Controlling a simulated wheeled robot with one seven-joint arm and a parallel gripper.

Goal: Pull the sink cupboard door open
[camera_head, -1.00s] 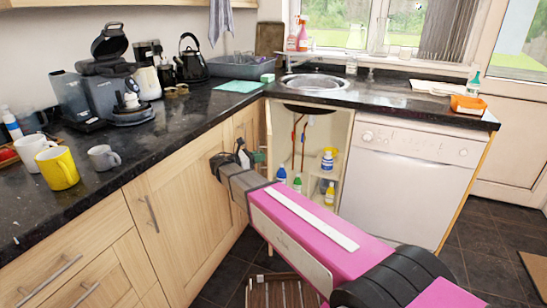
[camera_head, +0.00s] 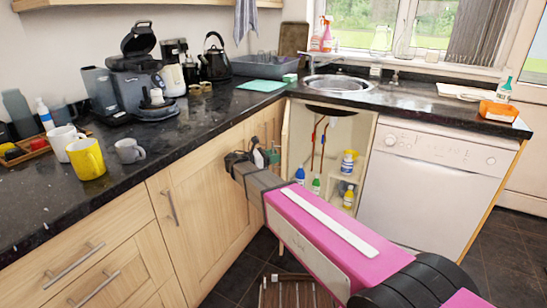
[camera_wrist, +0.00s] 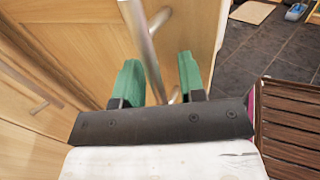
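The sink cupboard (camera_head: 322,150) stands open below the sink, with its shelf and bottles in sight. Its door (camera_head: 268,128) is swung out to the left of the opening, partly hidden by my gripper. My gripper (camera_head: 268,157) is at this door, its fingers partly hidden by the wrist. In the wrist view, the door panel (camera_wrist: 195,28) fills the upper middle. Its metal bar handle (camera_wrist: 147,45) runs down between the two green fingers of my gripper (camera_wrist: 160,82). The fingers stand apart with clear gaps beside the handle, so it does not look clamped.
A closed wooden cupboard (camera_head: 205,195) is left of my arm. A white dishwasher (camera_head: 430,185) stands right of the sink cupboard. A slatted wooden item (camera_head: 290,292) lies on the floor under my arm; it also shows in the wrist view (camera_wrist: 292,125).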

